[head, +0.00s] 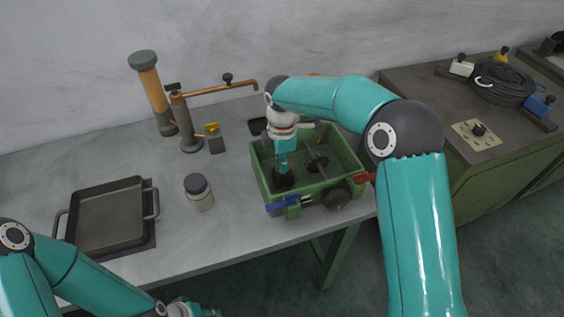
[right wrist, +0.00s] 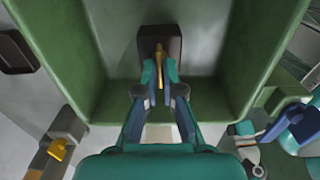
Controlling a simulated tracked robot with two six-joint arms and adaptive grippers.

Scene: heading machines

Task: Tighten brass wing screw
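A brass wing screw (right wrist: 158,62) stands on a dark block (right wrist: 172,40) inside the green box (head: 262,178), as the right wrist view shows. My right gripper (right wrist: 159,72) points down into the box, its fingertips closed in on both sides of the screw's wing and seeming to touch it. In the head view the right gripper (head: 284,178) hides the screw. A second yellow wing piece (head: 211,127) sits on a small grey block on the table and also shows in the right wrist view (right wrist: 57,149). My left gripper (head: 190,309) is cut off at the bottom edge.
The box has a blue handle (head: 283,203), a dark knob (head: 336,199) and a red handle (head: 365,177) outside. A jar (head: 198,191), a tray (head: 108,240) and a post with a copper pipe (head: 218,89) stand on the table. Bare tabletop lies between them.

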